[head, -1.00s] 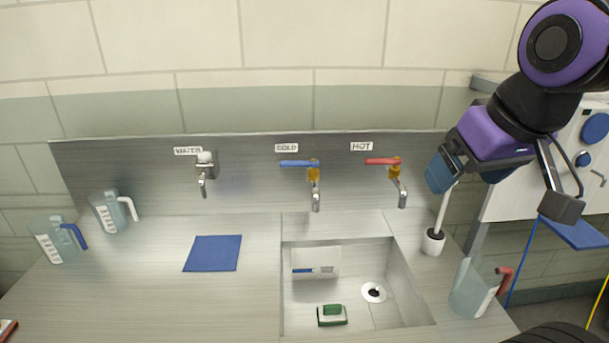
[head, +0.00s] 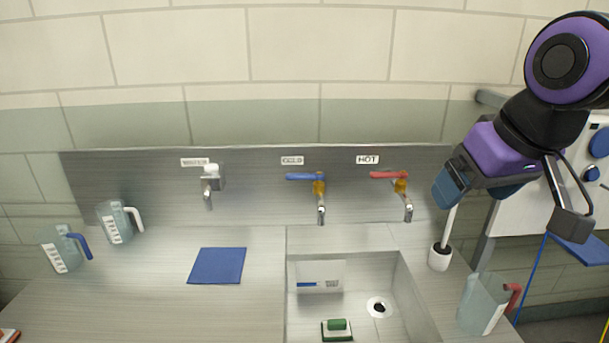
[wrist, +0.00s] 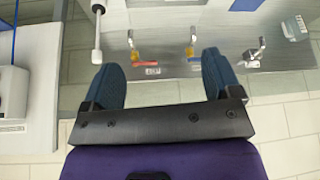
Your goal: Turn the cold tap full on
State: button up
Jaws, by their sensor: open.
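The cold tap (head: 319,187), under a COLD label, has a blue lever (head: 303,176) pointing left from a brass body, with a chrome spout above the sink. No water shows at the spout. My gripper (head: 453,184) is well to the right of the cold tap in the head view.
The hot tap (head: 402,188), with a red lever, lies between the cold tap and my gripper in the head view. A white brush holder (head: 439,257) and a red-handled jug (head: 482,303) stand right of the sink (head: 418,290). A WATER tap (head: 209,180) is left.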

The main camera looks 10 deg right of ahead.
jog(key=shift+w+r, duration=0.15)
jog(key=c, duration=0.6)
jog(key=w+r+n, duration=0.1)
jog(key=w, duration=0.2)
jog(key=w+a+r+n, duration=0.1)
jog(key=w, duration=0.2)
jog(key=w+r+n+g, duration=0.1)
jog(key=w+r, duration=0.1)
jog(key=w, duration=0.1)
jog(key=shift+a, duration=0.4)
jog(key=n+g, duration=0.4)
jog(key=n, duration=0.9)
send_over(294, 174)
notch_tip(294, 174, down, 10)
jog(key=f, duration=0.1)
notch_tip(294, 174, down, 10)
jog(key=shift+d+f, duration=0.1)
grip_shut()
